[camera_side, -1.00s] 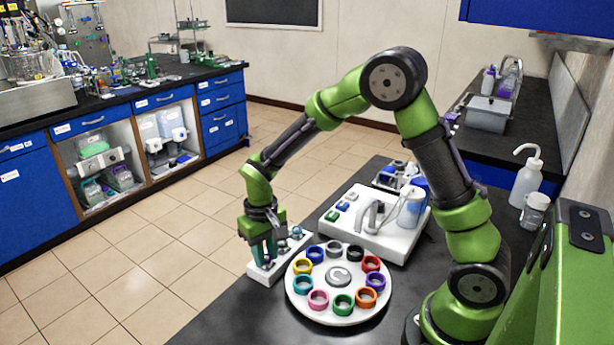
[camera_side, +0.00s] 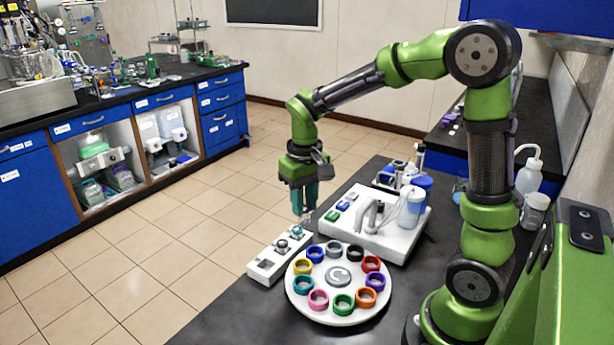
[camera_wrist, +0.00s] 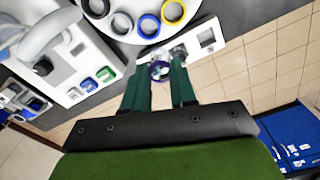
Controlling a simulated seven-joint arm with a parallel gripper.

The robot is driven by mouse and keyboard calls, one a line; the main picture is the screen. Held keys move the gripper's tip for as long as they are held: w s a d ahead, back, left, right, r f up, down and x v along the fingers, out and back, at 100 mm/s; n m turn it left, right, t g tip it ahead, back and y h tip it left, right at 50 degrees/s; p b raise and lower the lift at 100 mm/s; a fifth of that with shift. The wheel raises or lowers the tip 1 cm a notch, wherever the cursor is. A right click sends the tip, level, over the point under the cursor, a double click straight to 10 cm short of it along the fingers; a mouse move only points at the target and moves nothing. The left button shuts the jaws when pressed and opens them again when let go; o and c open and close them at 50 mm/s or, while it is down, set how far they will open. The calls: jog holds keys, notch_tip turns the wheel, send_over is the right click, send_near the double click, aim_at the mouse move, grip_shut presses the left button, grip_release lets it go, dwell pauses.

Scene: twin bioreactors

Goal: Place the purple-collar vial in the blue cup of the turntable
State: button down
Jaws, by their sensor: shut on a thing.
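My gripper (camera_side: 304,205) is shut on a vial and holds it in the air, above and beyond the far end of the white rack (camera_side: 258,270). In the wrist view the purple-collar vial (camera_wrist: 159,71) sits between my fingertips (camera_wrist: 158,78). In the side view only a small clear part of it (camera_side: 306,219) shows below the fingers. The white turntable (camera_side: 325,316) carries a ring of coloured cups.
A white machine (camera_side: 345,232) with a spout and a clear container stands right behind the turntable. The dark bench is clear in front of the turntable.

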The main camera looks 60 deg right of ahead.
jog(key=shift+n, duration=0.5)
jog(key=shift+s+d+f, duration=0.15)
jog(key=shift+s+f, duration=0.25)
jog(key=shift+f, duration=1.1)
jog(key=shift+s+d+f, duration=0.15)
jog(key=shift+s+f, duration=0.25)
jog(key=shift+f, duration=1.1)
jog(key=shift+s+d+f, duration=0.15)
jog(key=shift+s+f, duration=0.25)
jog(key=shift+f, duration=1.1)
jog(key=shift+f, duration=0.1)
jog(key=c, duration=0.9)
grip_release()
